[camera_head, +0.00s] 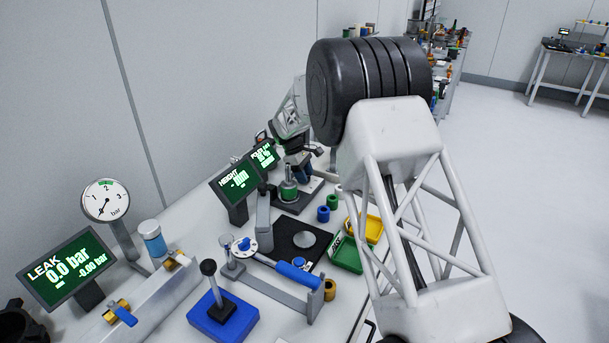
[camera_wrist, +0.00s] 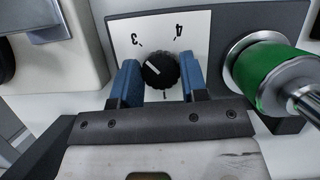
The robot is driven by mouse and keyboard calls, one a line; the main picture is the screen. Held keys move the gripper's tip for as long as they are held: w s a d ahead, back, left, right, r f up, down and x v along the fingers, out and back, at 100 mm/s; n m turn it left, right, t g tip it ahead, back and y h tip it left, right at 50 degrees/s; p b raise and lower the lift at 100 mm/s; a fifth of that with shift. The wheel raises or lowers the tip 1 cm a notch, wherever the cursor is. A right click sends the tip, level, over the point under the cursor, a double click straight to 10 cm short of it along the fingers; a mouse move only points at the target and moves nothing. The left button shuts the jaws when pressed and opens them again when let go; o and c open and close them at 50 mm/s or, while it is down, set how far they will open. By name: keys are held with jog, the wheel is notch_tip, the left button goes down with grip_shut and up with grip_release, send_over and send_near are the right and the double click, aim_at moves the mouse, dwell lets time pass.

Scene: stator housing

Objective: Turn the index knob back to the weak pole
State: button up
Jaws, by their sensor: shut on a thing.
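The index knob (camera_wrist: 160,70) is black and ribbed, with a white pointer line aimed up and left, towards the 3 mark. It sits on a white dial plate (camera_wrist: 194,45) whose marks 3, 4 and 1 show upside down. My gripper (camera_wrist: 160,82) has its two blue fingers on either side of the knob, shut on it. In the head view my gripper (camera_head: 303,173) is low at the far station, and the knob is hidden there. A green cylinder with metal ends (camera_wrist: 265,75) lies right of the dial; it also shows in the head view (camera_head: 288,190).
Two green-lit displays (camera_head: 238,182) stand beside the station; the nearer reads HEIGHT. A pressure gauge (camera_head: 105,201) and LEAK display (camera_head: 66,268) stand at left. A blue-handled fixture (camera_head: 297,272), a blue block with a black lever (camera_head: 222,318) and green (camera_head: 347,256) and yellow trays (camera_head: 373,229) crowd the bench.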

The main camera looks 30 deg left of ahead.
jog(key=o, duration=0.9)
jog(key=shift+v, duration=3.9)
